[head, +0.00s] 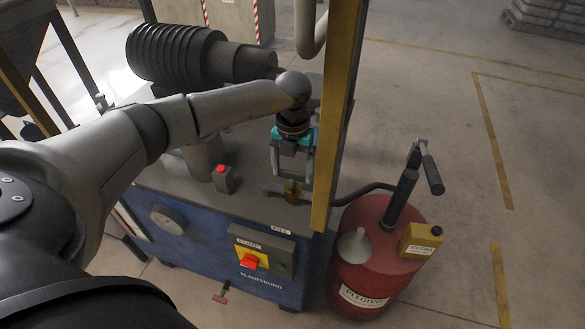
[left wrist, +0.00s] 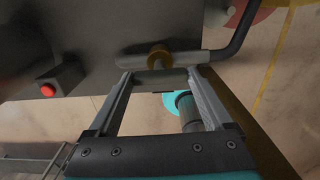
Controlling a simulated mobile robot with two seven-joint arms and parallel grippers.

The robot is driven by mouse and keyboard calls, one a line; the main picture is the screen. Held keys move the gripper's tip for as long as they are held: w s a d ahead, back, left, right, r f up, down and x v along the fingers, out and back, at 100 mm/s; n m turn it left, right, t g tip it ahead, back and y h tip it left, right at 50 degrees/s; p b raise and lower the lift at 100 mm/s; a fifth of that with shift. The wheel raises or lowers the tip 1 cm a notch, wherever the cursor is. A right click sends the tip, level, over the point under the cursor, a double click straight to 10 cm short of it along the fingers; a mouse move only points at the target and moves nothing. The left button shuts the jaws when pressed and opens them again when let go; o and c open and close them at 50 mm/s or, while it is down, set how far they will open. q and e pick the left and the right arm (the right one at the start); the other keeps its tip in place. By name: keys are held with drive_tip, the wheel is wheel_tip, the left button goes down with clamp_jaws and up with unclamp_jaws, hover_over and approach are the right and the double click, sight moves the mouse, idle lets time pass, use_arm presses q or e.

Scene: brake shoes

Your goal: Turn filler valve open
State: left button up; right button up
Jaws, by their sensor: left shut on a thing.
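The filler valve has a brass hub and a grey crossbar handle (head: 292,191), at the front right edge of the machine above a "FILL" label. In the left wrist view the brass hub (left wrist: 159,57) and bar lie at the fingertips. My left gripper (head: 292,180) reaches down over the valve from above. Its fingers (left wrist: 160,78) are shut on the valve handle, one on each side. The exact contact is partly hidden by the fingers. My right gripper is in neither view.
A yellow post (head: 335,120) stands close right of my left gripper. A dark hose (head: 365,190) runs from the valve toward a red drum (head: 372,250) with a pump and yellow can (head: 421,240). A red button box (head: 222,178) stands left. Open floor lies right.

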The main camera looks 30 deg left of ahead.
sight(292, 172)
use_arm(q)
drive_tip(key=o, duration=1.1)
drive_tip(key=shift+o, duration=0.2)
wheel_tip(292, 172, up, 8)
drive_tip(key=shift+f, duration=0.15)
drive_tip(key=shift+f, duration=0.1)
